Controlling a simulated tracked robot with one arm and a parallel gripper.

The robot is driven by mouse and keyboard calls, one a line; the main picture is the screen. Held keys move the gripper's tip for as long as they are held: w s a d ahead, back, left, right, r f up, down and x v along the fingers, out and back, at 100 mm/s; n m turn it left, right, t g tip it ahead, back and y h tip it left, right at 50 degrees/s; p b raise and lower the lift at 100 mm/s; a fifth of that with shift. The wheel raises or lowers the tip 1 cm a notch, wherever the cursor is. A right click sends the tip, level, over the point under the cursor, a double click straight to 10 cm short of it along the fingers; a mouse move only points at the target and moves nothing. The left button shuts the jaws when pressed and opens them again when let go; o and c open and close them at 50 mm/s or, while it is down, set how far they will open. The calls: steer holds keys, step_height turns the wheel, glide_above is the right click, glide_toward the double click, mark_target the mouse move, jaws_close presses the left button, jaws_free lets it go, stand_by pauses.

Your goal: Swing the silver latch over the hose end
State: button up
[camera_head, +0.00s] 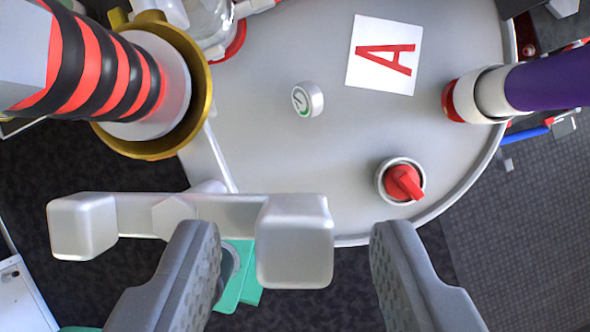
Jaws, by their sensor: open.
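The silver latch (235,212) is a bar with a rounded block at each end. It lies across the lower left, below the hose end and apart from it in the picture. The hose end (155,85) is a red-and-black striped hose with a white collar inside a gold ring, at the upper left. My gripper (292,232) is open, with its two grey fingers pointing up from the bottom edge. The latch's right block shows between the fingers, nearer the left one. The left finger overlaps part of the bar's lower edge. I see no clear contact.
A grey rounded panel (300,160) carries a small round gauge (307,99), a red knob (404,182) and a white card with a red A (384,55). A purple hose (545,82) joins at the right. Dark floor lies below right.

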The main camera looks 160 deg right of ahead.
steer(key=shift+x, duration=1.1)
jaws_close()
steer(key=c, duration=0.9)
jaws_free()
steer(key=shift+a, duration=0.2)
steer(key=shift+c, duration=0.2)
steer(key=shift+d, duration=0.1)
jaws_close()
